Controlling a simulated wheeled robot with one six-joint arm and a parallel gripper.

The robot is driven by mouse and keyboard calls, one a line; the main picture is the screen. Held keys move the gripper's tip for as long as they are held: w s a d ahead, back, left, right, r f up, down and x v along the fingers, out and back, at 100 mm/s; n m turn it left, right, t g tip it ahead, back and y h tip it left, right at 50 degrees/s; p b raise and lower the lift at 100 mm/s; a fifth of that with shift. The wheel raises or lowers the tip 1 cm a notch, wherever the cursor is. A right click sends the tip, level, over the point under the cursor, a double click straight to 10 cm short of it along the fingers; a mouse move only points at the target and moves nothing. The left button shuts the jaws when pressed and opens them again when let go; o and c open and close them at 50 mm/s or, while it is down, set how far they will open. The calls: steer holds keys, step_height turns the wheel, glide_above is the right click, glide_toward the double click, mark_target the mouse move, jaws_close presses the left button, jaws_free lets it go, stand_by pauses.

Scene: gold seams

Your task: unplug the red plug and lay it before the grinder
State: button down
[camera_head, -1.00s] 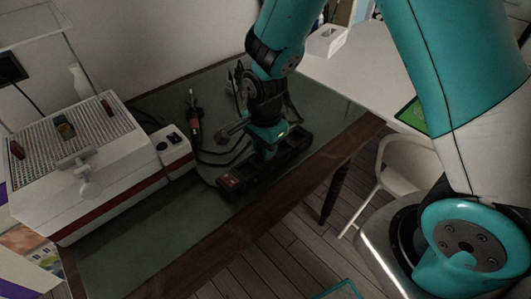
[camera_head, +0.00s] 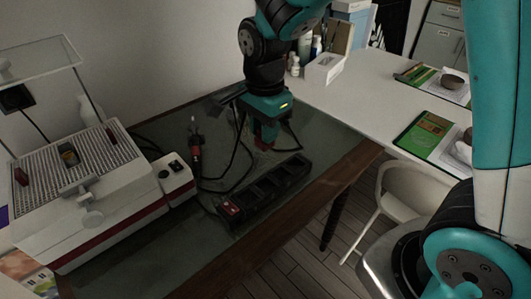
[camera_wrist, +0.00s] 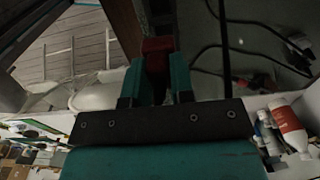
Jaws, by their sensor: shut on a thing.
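My gripper (camera_head: 266,122) is shut on the red plug (camera_head: 264,142), above the far part of the black power strip (camera_head: 247,206). The plug (camera_wrist: 157,46) also shows between the teal fingers (camera_wrist: 156,80) in the wrist view. The plug looks clear of the strip's sockets, and a dark cord runs from it. A slim red and black tool with a pale tip (camera_head: 196,158) lies on the dark bench top, left of the strip; I cannot tell for certain whether it is the grinder.
A white box with a perforated top (camera_head: 110,212) and a small control unit (camera_head: 174,178) stand at the left. Black cords lie behind the strip. A white desk (camera_head: 345,98) adjoins the bench (camera_head: 150,250) at the right. The bench's front left is clear.

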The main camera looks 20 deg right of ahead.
step_height(320, 180, up, 6)
steer(key=shift+r+p, duration=0.15)
steer(key=shift+p, duration=0.25)
step_height(320, 180, up, 5)
steer(key=p, duration=0.4)
steer(key=shift+f, duration=0.3)
